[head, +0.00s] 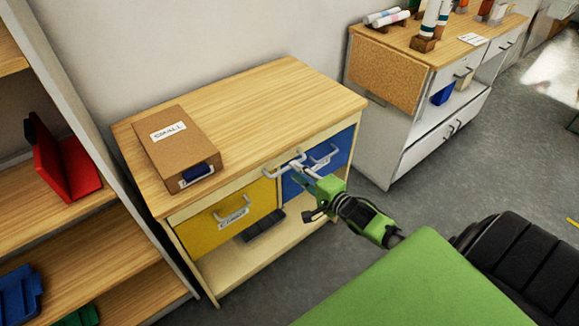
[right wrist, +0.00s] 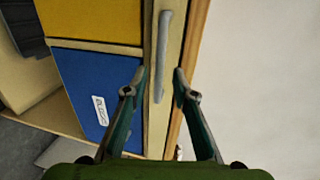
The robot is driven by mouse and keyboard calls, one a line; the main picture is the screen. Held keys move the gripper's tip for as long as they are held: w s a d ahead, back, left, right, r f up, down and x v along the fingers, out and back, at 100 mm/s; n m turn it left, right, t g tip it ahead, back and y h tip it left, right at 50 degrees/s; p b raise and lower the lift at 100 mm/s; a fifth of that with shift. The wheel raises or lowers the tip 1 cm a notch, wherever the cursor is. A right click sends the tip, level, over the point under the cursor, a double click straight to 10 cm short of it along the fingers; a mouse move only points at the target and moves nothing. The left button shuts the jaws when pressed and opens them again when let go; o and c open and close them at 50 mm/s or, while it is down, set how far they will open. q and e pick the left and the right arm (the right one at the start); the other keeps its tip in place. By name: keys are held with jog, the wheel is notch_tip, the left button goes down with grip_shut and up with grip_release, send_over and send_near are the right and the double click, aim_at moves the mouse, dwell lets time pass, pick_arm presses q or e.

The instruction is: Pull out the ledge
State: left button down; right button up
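The ledge (head: 258,172) is a pale front strip just under the wooden top of the small cabinet, above a yellow and a blue drawer. Its grey bar handle (head: 281,163) also shows in the right wrist view (right wrist: 162,50). The ledge looks pushed in, with its front near the edge of the top. My right gripper (head: 298,170) is at the right end of this handle. In the right wrist view its fingers (right wrist: 155,85) are spread, one on each side of the handle's lower end, with gaps visible. My left gripper is not in view.
A brown box marked SMALL (head: 180,146) lies on the cabinet top. The yellow drawer (head: 222,219) and blue drawer (head: 335,155) have their own handles. A shelf with a red item (head: 63,165) stands left; another cabinet (head: 388,75) stands right. Grey floor is clear between the cabinets.

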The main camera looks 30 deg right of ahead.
aim_at(289, 167)
jog(key=shift+x, duration=2.3)
jog(key=shift+f, duration=0.1)
grip_shut()
